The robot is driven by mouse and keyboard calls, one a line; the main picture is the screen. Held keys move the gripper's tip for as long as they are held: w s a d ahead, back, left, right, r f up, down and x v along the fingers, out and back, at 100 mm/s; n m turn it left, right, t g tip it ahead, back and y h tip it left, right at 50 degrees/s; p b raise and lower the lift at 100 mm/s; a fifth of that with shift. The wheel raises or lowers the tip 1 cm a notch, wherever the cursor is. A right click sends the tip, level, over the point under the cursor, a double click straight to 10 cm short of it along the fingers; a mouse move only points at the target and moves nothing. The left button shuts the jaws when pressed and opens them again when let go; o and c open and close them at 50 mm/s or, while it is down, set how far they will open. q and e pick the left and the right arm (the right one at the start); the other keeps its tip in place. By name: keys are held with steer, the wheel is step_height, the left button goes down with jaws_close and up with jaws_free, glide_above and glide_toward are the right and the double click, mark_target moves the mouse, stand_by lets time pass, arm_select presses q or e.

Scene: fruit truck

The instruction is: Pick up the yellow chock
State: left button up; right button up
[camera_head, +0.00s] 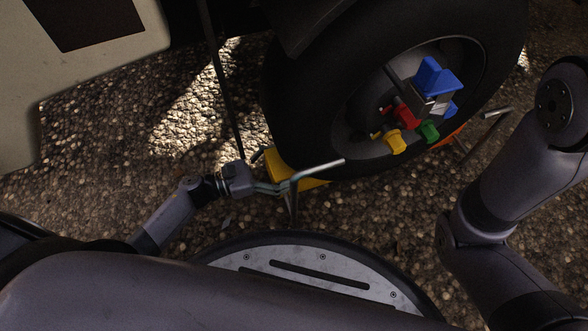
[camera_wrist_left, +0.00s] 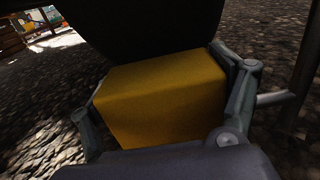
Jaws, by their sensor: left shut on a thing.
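The yellow chock (camera_head: 273,163) sits on the gravel against the near left side of the big black tyre (camera_head: 297,110). A grey metal rod (camera_head: 322,168) shows just in front of it. My left gripper (camera_head: 275,187) is at the chock's near side, and its arm partly covers the chock. In the left wrist view the chock (camera_wrist_left: 163,95) fills the space between the two fingers of my left gripper (camera_wrist_left: 160,120), which is shut on it. My right arm stands at the right, and its gripper is out of view.
An orange chock (camera_head: 447,138) lies at the tyre's right side, near a metal rod (camera_head: 496,113). A thin dark pole (camera_head: 218,75) rises beside my left gripper. Gravel (camera_head: 110,135) is clear at the left.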

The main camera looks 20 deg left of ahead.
arm_select(q)
steer(key=shift+c, duration=1.2)
steer(key=shift+w+r, duration=0.1)
steer(key=shift+r, duration=0.05)
steer(key=shift+c, duration=0.6)
